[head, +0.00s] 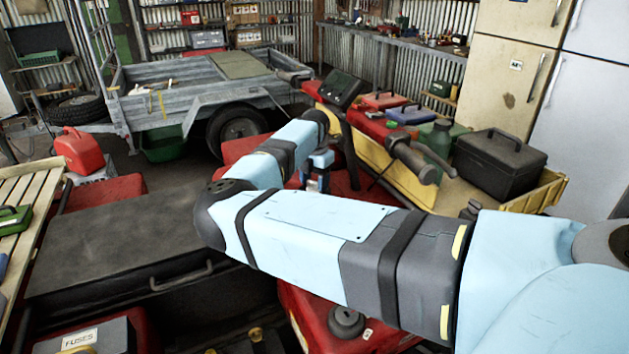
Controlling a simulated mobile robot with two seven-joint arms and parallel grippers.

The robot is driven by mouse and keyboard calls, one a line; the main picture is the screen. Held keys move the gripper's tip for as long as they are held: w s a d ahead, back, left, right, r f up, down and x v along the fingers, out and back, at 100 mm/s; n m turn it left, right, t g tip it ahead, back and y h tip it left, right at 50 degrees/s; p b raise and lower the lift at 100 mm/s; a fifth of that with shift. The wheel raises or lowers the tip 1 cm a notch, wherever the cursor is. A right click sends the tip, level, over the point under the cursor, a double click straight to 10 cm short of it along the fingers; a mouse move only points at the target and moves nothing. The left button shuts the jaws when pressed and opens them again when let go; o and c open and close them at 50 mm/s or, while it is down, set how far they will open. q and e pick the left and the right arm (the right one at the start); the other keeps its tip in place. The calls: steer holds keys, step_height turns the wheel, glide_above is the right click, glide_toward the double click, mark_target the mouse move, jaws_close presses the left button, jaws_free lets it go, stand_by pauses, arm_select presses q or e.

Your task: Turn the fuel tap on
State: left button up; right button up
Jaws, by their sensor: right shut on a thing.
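The red quad (375,125) stands in the middle, with its handlebar and dark display at the top. My right arm comes in from the right, bends at the left and reaches back to the quad's body. My right gripper (317,184) is small and partly hidden behind my arm, low beside the red bodywork. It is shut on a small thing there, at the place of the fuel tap. The tap itself is hidden by the gripper and arm, so its position cannot be told. My left gripper is not in view.
A black rack box (120,240) lies at the left front. A yellow tray (535,195) with a black toolbox (498,160) is at the right. A grey trailer (185,95) stands behind, with a red fuel can (80,150) near it. My arm crosses close above the quad.

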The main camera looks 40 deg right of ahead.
mark_target(315, 181)
steer(key=o, duration=0.9)
steer(key=shift+o, duration=0.2)
steer(key=shift+r, duration=0.1)
step_height(315, 181, up, 14)
steer(key=shift+f, duration=0.2)
